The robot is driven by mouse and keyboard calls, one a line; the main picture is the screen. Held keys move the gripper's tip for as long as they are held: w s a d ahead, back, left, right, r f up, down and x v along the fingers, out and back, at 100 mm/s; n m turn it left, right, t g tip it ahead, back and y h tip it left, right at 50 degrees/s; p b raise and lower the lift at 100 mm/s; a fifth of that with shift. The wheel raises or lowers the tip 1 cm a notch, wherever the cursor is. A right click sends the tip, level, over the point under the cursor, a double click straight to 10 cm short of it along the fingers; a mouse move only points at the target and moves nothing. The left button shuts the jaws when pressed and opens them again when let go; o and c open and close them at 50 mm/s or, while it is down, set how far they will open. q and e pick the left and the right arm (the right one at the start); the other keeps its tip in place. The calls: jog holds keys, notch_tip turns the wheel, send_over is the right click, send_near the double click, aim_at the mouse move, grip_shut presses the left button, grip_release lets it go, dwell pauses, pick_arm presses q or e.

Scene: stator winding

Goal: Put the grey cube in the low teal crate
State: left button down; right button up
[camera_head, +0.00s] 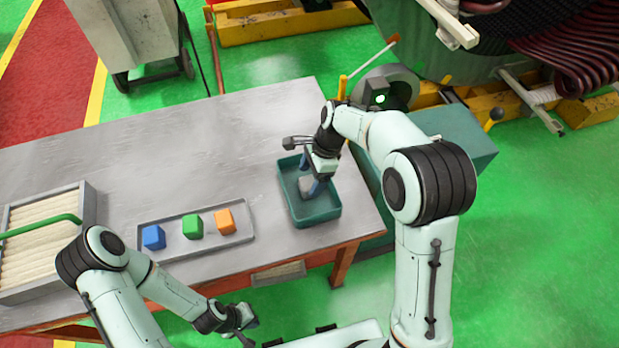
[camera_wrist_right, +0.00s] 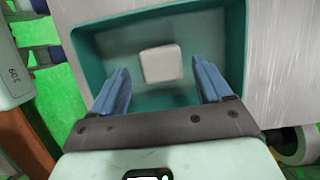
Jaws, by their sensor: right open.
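The grey cube (camera_wrist_right: 162,65) lies inside the low teal crate (camera_wrist_right: 84,43) in the right wrist view, on its floor and apart from the walls. In the head view the crate (camera_head: 316,216) stands at the right end of the table, and the cube (camera_head: 306,184) shows in it, partly hidden by my right gripper. My right gripper (camera_wrist_right: 165,85) is open, its two blue fingers apart over the crate with the cube between and beyond them, not gripped. My left gripper (camera_head: 246,324) hangs in front of the table's near edge; its fingers are too small to judge.
A grey tray (camera_head: 165,251) holds a blue cube (camera_head: 153,237), a green cube (camera_head: 192,226) and an orange cube (camera_head: 225,221). A box with a green handle (camera_head: 45,225) stands at the table's left. The back middle of the metal table (camera_head: 170,160) is clear.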

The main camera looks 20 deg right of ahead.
pick_arm(q)
jog(key=shift+w+r+p, duration=0.6)
jog(key=shift+w+r, duration=0.35)
jog(key=shift+w, duration=0.05)
pick_arm(e)
jog(key=v, duration=1)
jog(key=shift+r, duration=0.15)
pick_arm(q)
jog(key=shift+s, duration=0.1)
pick_arm(e)
jog(key=shift+d, duration=0.1)
